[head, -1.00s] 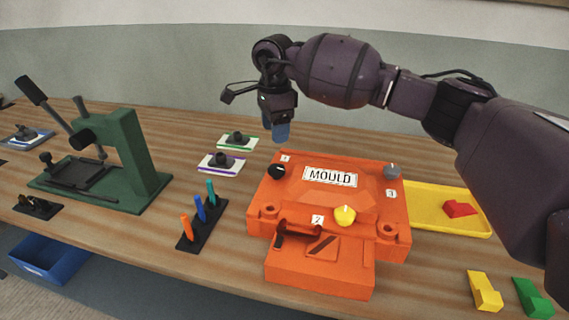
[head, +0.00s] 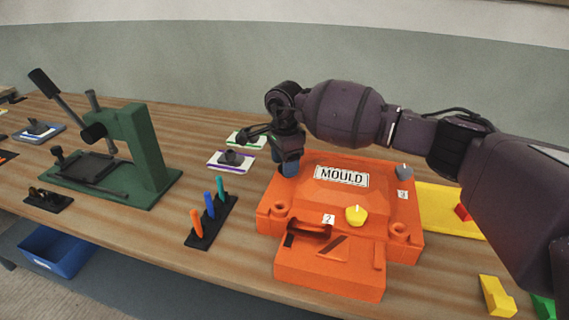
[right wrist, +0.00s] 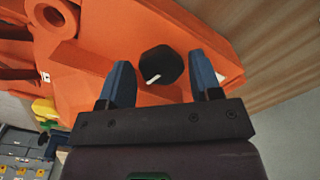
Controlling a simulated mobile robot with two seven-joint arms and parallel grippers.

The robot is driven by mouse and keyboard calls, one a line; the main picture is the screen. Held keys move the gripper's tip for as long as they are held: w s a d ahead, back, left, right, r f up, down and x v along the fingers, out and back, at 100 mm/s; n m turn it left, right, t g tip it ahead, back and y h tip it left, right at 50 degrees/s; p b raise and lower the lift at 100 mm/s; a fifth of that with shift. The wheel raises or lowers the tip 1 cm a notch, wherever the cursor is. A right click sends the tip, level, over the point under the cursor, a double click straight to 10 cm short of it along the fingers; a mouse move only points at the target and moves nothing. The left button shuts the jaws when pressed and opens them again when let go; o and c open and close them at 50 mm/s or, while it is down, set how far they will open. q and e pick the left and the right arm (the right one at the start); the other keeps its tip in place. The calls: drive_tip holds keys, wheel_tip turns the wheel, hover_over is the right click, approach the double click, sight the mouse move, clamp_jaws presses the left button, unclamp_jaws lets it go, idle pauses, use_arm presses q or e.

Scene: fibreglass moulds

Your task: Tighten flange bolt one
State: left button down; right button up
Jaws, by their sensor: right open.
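The orange mould (head: 335,265) stands on the bench with a white MOULD label. Flange bolt one, a black knob with a white pointer mark (right wrist: 160,66), shows in the right wrist view between my blue fingertips, with a visible gap on each side. My right gripper is open. The yellow knob (head: 356,215) at label 2 and the grey knob (head: 403,171) at label 3 stand on the mould. My left gripper is out of view.
A yellow tray (head: 440,222) lies right of the mould, partly behind my arm. A rack of coloured pegs (head: 212,228), a green press (head: 150,150) and small cards with dark knobs (head: 232,160) stand to the left. Yellow (head: 497,297) and green blocks lie front right.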

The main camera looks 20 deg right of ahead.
drive_tip(key=shift+f, duration=0.25)
drive_tip(key=shift+c, duration=0.5)
drive_tip(key=c, duration=0.5)
drive_tip(key=shift+c, duration=0.2)
drive_tip(key=shift+m, duration=0.3)
